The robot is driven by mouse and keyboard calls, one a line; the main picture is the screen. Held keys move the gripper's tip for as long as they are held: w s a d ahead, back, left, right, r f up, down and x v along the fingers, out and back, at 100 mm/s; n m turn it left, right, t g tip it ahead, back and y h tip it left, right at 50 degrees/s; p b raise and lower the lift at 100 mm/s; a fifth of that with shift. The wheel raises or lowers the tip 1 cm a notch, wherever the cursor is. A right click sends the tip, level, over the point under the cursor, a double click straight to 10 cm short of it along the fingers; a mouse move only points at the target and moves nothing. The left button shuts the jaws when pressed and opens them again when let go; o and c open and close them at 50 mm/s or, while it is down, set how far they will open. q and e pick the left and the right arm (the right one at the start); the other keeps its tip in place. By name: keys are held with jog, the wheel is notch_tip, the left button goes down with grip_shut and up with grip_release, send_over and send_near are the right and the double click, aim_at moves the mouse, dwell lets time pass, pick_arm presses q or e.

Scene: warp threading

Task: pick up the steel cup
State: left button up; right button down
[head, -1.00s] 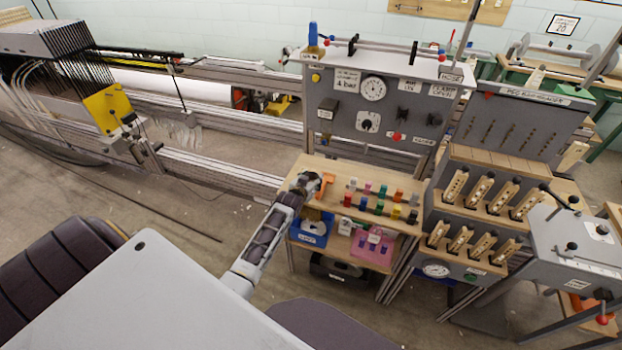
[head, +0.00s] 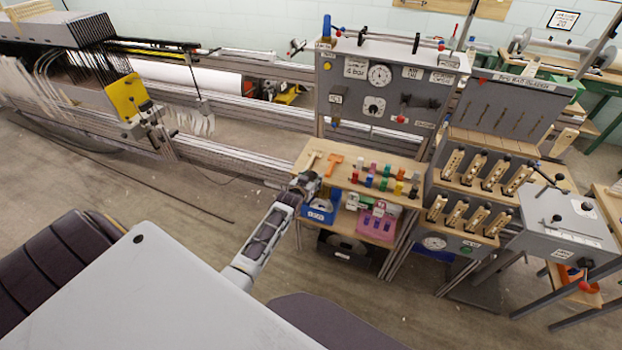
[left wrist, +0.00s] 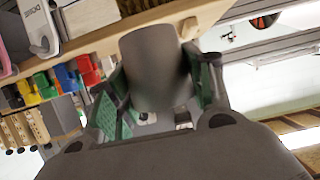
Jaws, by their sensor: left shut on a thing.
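My left gripper (head: 307,183) is at the front left edge of the wooden bench (head: 345,158) in the head view. In the left wrist view its green-padded fingers stand on both sides of a plain grey cylinder, the steel cup (left wrist: 155,65). The gripper is shut on the cup, which covers the space between the fingers. In the head view the cup is too small and too hidden by the gripper to make out. My right gripper is in neither view.
An orange tool (head: 334,163) and several coloured pieces lie on the bench top. Below are a blue bin (head: 319,211) and a pink bin (head: 378,222). A grey gauge panel (head: 380,100) stands behind. Open floor lies to the left.

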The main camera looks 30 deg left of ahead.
pick_arm(q)
jog(key=shift+s, duration=0.25)
jog(key=shift+f, duration=0.1)
dwell(0.7)
jog(key=shift+s+f, duration=0.2)
jog(key=shift+f, duration=0.05)
jog(key=s+d+r+m+h, duration=0.1)
jog(key=d+r, duration=0.4)
jog(key=r, duration=0.6)
jog(key=s+d+r, duration=0.1)
jog(key=d+r, duration=0.4)
jog(key=r, duration=0.5)
jog(key=s+d+h, duration=0.1)
jog(key=s+d, duration=0.5)
jog(key=s, duration=0.1)
jog(key=s+d+f+m, duration=0.1)
jog(key=s+f, duration=0.6)
jog(key=f, duration=0.1)
jog(key=shift+d+f, duration=0.3)
jog(key=shift+f, duration=0.1)
